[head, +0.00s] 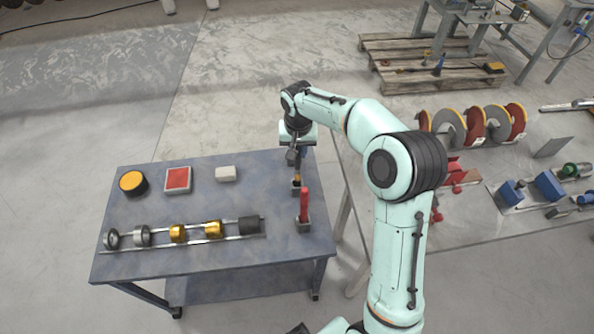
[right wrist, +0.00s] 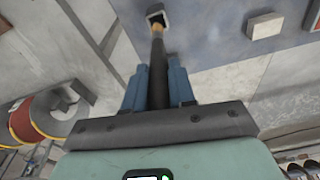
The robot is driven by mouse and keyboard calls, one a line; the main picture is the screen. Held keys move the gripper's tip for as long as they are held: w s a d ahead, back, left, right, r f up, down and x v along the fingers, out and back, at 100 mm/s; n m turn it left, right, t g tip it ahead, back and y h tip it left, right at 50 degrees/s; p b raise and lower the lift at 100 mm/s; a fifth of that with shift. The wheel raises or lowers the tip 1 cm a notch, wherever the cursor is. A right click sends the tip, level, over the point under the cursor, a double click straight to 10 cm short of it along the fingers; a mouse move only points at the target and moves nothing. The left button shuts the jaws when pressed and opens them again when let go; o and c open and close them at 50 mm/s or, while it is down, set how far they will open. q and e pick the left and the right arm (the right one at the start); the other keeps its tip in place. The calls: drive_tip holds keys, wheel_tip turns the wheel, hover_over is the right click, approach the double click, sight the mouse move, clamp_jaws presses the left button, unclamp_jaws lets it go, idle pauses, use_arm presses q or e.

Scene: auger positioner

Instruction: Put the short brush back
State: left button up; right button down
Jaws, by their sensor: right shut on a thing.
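My right gripper (head: 297,156) is above the right back part of the blue-grey table, pointing down. It is shut on a brush with a dark handle (right wrist: 158,75), which I take to be the short brush. The handle lies between the two blue fingers in the right wrist view. The brush's tan end (right wrist: 157,33) points at a small dark square holder (right wrist: 157,14). The tan end overlaps the holder's opening; I cannot tell how deep it sits. The holder also shows in the head view (head: 296,190), below the gripper. My left gripper is not in view.
A red-handled tool (head: 304,205) stands upright in another holder (head: 304,226), just in front. The table (head: 210,262) also carries a yellow-topped tin (head: 132,182), a red square (head: 178,179), a white block (head: 225,174) and a rail with rings (head: 178,233). A second table (head: 470,228) stands right.

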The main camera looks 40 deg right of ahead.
sight(297, 168)
wheel_tip(297, 168, down, 9)
drive_tip(key=shift+w+r, duration=0.1)
idle(0.3)
drive_tip(key=shift+b, duration=0.3)
drive_tip(key=c, duration=0.9)
unclamp_jaws()
drive_tip(key=shift+c, duration=0.2)
wheel_tip(297, 168, up, 12)
drive_tip(key=s, duration=0.1)
drive_tip(key=shift+s+a+p, duration=0.15)
drive_tip(key=shift+a+p, duration=0.25)
drive_tip(key=shift+a, duration=0.05)
